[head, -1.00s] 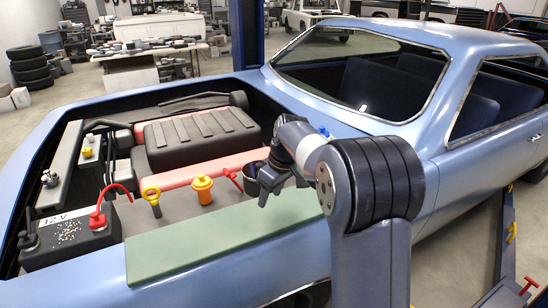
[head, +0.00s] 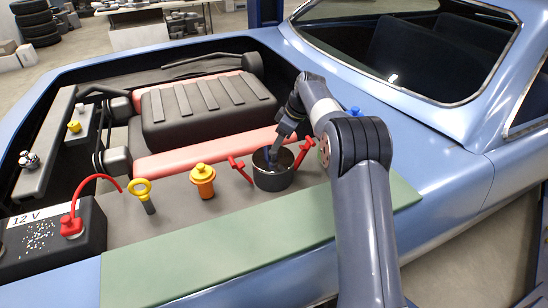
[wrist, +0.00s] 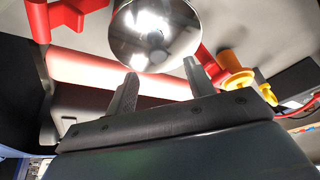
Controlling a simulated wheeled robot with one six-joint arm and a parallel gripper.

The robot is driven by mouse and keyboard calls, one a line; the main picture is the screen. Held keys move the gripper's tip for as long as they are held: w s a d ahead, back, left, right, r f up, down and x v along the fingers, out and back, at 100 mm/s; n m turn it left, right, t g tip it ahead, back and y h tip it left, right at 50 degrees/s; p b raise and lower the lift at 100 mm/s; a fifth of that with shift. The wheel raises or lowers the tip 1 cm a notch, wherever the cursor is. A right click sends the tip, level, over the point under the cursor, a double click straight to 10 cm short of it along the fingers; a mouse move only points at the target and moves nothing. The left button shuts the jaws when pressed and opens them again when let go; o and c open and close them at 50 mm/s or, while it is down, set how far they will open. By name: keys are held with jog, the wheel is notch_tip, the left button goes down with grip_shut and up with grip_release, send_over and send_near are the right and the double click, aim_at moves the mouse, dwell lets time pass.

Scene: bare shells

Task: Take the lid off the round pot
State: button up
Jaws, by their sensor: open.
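The round pot (head: 272,183) is dark, with red handles on its left and right, and stands in the engine bay behind the green strip. Its top is partly hidden by my gripper (head: 277,155), which is over it in the head view. In the wrist view the lid (wrist: 135,45) shows as a shiny round disc with a small dark knob (wrist: 155,40) at its middle. My gripper (wrist: 160,75) is open, with its two fingers apart and pointing towards the lid. Nothing is between the fingers. I cannot tell whether a finger touches the lid.
A yellow-orange cap (head: 202,182) and a yellow ring-topped dipstick (head: 143,194) stand left of the pot. A black 12 V battery (head: 40,235) with a red cable is farther left. A dark ribbed engine cover (head: 208,110) lies behind. The green strip (head: 220,243) in front is clear.

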aim_at(273, 156)
jog(key=p+x, duration=0.1)
jog(key=x, duration=0.4)
jog(key=shift+w+a+f, duration=0.15)
jog(key=shift+w+f, duration=0.05)
jog(key=shift+f, duration=0.1)
jog(key=c, duration=1.1)
